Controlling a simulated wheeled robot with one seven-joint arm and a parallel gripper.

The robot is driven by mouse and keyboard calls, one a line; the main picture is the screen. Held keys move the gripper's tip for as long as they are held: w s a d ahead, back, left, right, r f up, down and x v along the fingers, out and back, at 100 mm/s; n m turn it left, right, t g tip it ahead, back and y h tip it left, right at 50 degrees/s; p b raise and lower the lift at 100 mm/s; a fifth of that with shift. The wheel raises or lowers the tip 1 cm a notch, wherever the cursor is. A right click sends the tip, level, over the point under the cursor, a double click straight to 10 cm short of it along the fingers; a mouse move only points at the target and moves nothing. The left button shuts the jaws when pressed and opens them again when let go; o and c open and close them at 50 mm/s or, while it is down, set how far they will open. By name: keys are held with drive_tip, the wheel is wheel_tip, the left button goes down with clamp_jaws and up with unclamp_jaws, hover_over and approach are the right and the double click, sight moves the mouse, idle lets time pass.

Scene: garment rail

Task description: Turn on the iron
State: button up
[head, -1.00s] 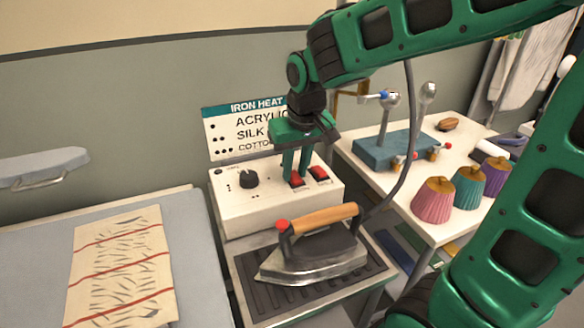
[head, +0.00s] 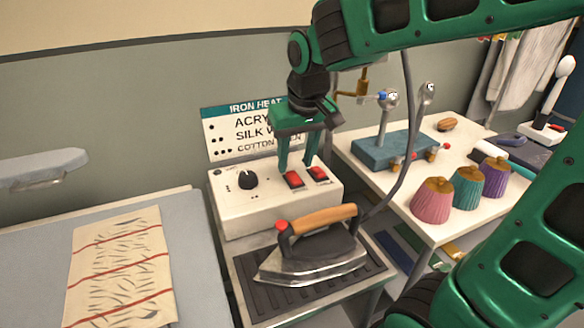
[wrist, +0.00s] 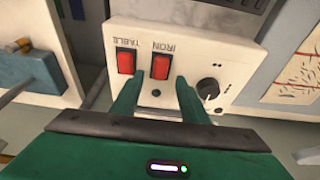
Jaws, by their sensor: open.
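The iron (head: 312,255), with a wooden handle and red button, rests on a dark ribbed plate (head: 262,300). Behind it is a white control box (head: 240,207) with a black knob (head: 248,180) and two red rocker switches. The switch labelled IRON (wrist: 160,66) is nearer the knob; it also shows in the head view (head: 295,180). The TABLE switch (wrist: 126,62) is beside it. My gripper (head: 296,165) is open and empty above the IRON switch, with its fingers to either side of it in the wrist view (wrist: 158,80). I cannot tell the rockers' positions.
A heat sign (head: 225,137) stands behind the box. The iron's grey cord (head: 400,165) rises at the right. A side table holds a blue stand (head: 390,150) and several pleated cups (head: 467,188). A striped cloth (head: 120,270) lies on the ironing surface at left.

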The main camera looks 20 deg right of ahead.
sight(299, 188)
drive_tip(key=v, duration=0.7)
idle(0.3)
drive_tip(key=s+d+f+m+g, duration=0.1)
drive_tip(key=s+d+f+m, duration=0.2)
drive_tip(key=s+d+f, duration=0.3)
drive_tip(key=s+d+f+m+g, duration=0.2)
drive_tip(key=s+d+f, duration=0.5)
drive_tip(key=s+d, duration=0.4)
drive_tip(key=s+m, duration=0.1)
drive_tip(key=s, duration=0.3)
drive_tip(key=shift+s+d, duration=0.15)
drive_tip(key=shift+s, duration=0.05)
drive_tip(key=shift+w, duration=0.15)
drive_tip(key=shift+w+f, duration=0.2)
drive_tip(key=shift+w, duration=0.3)
